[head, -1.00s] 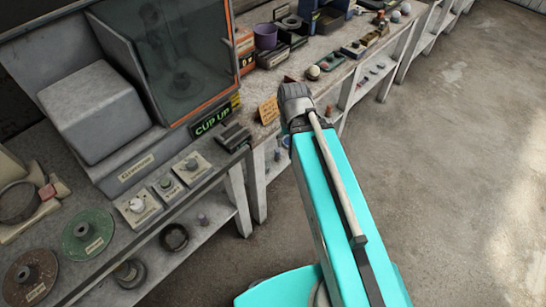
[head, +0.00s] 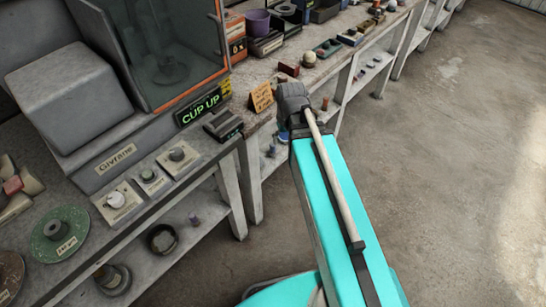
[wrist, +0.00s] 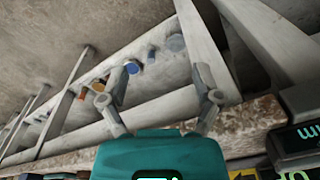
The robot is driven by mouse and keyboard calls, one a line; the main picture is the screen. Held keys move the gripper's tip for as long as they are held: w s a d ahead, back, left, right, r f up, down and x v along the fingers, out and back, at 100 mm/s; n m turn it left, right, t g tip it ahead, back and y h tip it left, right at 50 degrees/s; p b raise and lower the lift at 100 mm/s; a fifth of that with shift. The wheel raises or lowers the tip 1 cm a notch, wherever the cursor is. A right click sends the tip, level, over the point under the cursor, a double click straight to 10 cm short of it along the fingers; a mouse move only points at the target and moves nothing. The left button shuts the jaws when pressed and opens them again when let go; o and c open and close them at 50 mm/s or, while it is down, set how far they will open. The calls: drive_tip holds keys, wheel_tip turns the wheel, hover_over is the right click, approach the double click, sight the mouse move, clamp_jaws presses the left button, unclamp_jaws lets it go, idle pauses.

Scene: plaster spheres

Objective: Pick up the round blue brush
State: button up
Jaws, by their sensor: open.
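I cannot tell which is the round blue brush. In the head view, small blue items (head: 271,151) show on that shelf, left of my arm's end. My gripper (wrist: 166,76) is open and empty in the wrist view. In the head view my gripper's fingers are hidden by my arm.
A white bench leg (head: 250,180) and the bench-top edge stand near my arm. A tan card (head: 261,97), a dark box with a lit "CUP UP" sign (head: 201,107) and dials are on the bench. An orange item (wrist: 100,85) lies on the shelf. The floor (head: 440,180) at right is clear.

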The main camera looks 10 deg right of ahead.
sight(273, 145)
drive_tip(key=w+d+f+n+b, duration=0.1)
drive_tip(key=w+f+b, duration=0.3)
drive_tip(key=f+b, duration=0.6)
drive_tip(key=w+d+f+n+t+b, duration=0.1)
drive_tip(key=w+d+f+b, duration=0.2)
drive_tip(key=f+b, duration=0.8)
drive_tip(key=w+d+f+n+t+y+b, duration=0.1)
drive_tip(key=w+f+b, duration=0.4)
drive_tip(key=f+b, duration=0.5)
drive_tip(key=shift+w+d+f+n+b, duration=0.3)
drive_tip(key=shift+w+d+f+b, duration=0.15)
drive_tip(key=shift+f, duration=0.35)
drive_tip(key=shift+w+a, duration=0.5)
drive_tip(key=shift+w, duration=0.55)
drive_tip(key=shift+w+a, duration=0.45)
drive_tip(key=shift+w, duration=0.65)
drive_tip(key=shift+w+a, duration=0.5)
drive_tip(key=shift+w, duration=0.55)
drive_tip(key=shift+w+a, duration=0.25)
drive_tip(key=shift+w, duration=0.3)
drive_tip(key=w, duration=0.1)
drive_tip(key=w+a, duration=0.1)
drive_tip(key=w, duration=0.1)
drive_tip(key=shift+w+a+f, duration=0.1)
drive_tip(key=shift+w+a, duration=0.2)
drive_tip(key=shift+w, duration=0.05)
drive_tip(key=shift+f+b, duration=0.5)
drive_tip(key=shift+b, duration=0.05)
